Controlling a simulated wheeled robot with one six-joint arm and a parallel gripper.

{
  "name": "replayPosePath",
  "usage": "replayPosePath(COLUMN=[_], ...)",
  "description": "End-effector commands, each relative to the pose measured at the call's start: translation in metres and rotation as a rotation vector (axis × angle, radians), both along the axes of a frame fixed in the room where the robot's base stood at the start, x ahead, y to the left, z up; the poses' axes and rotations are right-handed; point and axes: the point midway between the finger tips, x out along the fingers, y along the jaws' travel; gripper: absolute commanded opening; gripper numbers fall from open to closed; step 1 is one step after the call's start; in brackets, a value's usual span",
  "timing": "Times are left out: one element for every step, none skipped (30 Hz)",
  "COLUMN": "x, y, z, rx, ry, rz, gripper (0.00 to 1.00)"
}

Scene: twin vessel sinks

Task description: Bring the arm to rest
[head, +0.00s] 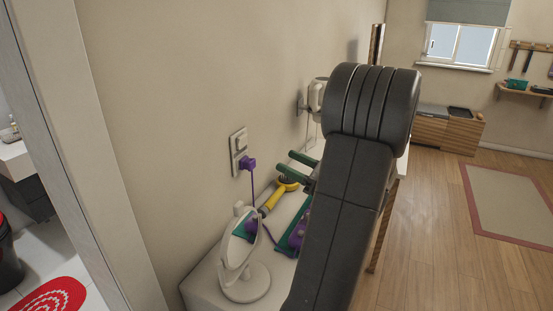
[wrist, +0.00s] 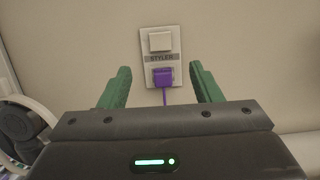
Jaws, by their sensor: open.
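My gripper (head: 285,161) has green fingers and is open, with nothing between them. In the head view it is above the counter near the wall, partly hidden by my dark arm, which is raised and fills the middle of the picture. In the wrist view my gripper (wrist: 160,67) points toward a wall plate (wrist: 160,45) labelled "STYLER". A purple plug (wrist: 163,77) sits in the lower part of the plate, and its cord hangs down. In the head view the plug (head: 248,163) is on the wall plate (head: 239,142), left of the fingers and apart from them.
A white round mirror on a stand (head: 240,262) is at the counter's near end. A yellow-handled tool (head: 273,199) and a green mat (head: 299,226) with a purple item lie behind it. A white wall-mounted device (head: 317,96) is farther along.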

Motion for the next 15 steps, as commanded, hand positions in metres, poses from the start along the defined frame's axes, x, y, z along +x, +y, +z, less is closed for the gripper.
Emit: replayPosePath(x=[-0.0014,-0.0022,-0.0032,-0.0036,-0.0041,-0.0044,-0.0044,-0.0044,-0.0044,-0.0044,-0.0044,-0.0042,-0.0042,-0.0042,-0.0039], y=[-0.005,-0.0067,-0.0082,-0.0091,-0.0097,-0.0101,-0.0103,-0.0103,-0.0102,-0.0101,-0.0101,-0.0101,-0.0101,-0.0099,-0.0093], z=[-0.0019,-0.0023,-0.0027,-0.0028,-0.003,-0.003,-0.003,-0.0029,-0.0029,-0.0028,-0.0028,-0.0028,-0.0028,-0.0028,-0.0025], rx=[0.0,0.0,0.0,0.0,0.0,-0.001,-0.001,-0.001,-0.001,-0.001,0.0,-0.001,0.0,0.0,0.0], ry=[0.001,0.0,0.0,0.0,0.0,0.0,0.0,0.001,0.0,0.001,0.0,0.0,0.0,0.0,0.0], rz=[-0.003,-0.002,-0.001,0.0,0.0,0.001,0.001,0.001,0.001,0.001,0.001,0.001,0.001,0.001,0.001], gripper=[0.58,0.58,0.58,0.58,0.58,0.58,0.58,0.58,0.58,0.58,0.58,0.58,0.58,0.58,0.58])
